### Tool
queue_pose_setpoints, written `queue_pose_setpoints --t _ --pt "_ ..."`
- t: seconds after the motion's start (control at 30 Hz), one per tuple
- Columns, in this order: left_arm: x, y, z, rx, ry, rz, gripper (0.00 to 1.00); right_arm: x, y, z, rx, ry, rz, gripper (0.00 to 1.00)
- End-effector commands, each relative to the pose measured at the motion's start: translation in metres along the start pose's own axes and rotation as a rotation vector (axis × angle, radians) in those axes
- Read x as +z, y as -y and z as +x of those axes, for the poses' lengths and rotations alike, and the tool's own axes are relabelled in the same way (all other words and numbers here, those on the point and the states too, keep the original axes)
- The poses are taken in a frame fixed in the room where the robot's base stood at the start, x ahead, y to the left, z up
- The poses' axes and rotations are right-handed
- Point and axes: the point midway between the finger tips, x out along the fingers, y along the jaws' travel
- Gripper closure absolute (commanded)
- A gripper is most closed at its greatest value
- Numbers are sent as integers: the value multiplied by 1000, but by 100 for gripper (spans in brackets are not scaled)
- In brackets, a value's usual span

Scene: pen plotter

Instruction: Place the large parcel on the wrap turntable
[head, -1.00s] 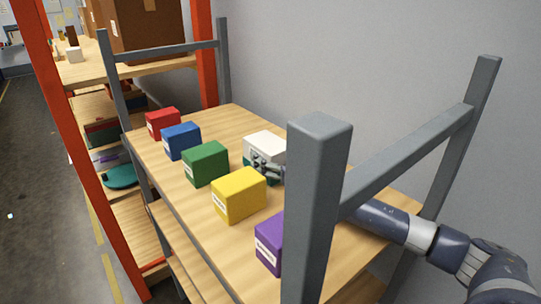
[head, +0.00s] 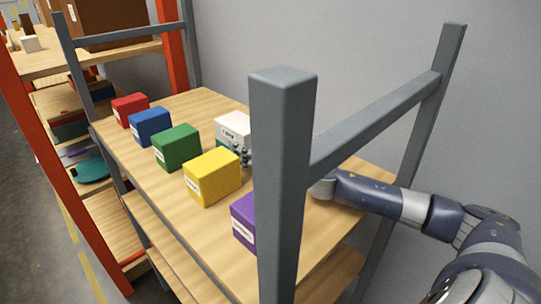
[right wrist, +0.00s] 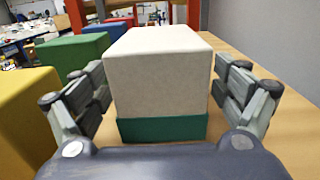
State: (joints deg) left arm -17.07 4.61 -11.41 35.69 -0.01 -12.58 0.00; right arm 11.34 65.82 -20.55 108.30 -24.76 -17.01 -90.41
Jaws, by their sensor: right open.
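No parcel is named by a readable label; a large brown box (head: 115,20) at the upper left of the head view is the biggest carton. A teal round disc (head: 90,169) lies on a lower shelf at left; I cannot tell if it is the turntable. A white box with a teal base (head: 233,124) stands upright on the wooden shelf, and shows large in the right wrist view (right wrist: 160,75). My right gripper (right wrist: 163,85) is open with its fingers on either side of this box, apparently apart from it. In the head view a grey post partly hides it.
Red (head: 130,108), blue (head: 150,126), green (head: 176,147), yellow (head: 212,176) and purple (head: 243,218) boxes line the shelf's front. A thick grey post (head: 280,180) and a sloping rail (head: 375,120) stand close to my right arm. An orange-red rack (head: 60,170) is at left.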

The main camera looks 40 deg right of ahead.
Motion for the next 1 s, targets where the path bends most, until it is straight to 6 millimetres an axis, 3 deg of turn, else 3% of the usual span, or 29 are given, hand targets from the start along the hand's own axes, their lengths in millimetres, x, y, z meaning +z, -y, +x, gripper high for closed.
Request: queue_pose_setpoints --t 0.2,0.63,1.0 --pt "4 0 21 0 3 0 60 -6 -1 -27 2 -5 -3 9" --pt "7 -1 40 1 6 1 60 -4 -2 -55 4 -4 -2 9" --pt "7 -1 32 1 6 1 60 -2 -1 -76 1 -3 6 9"
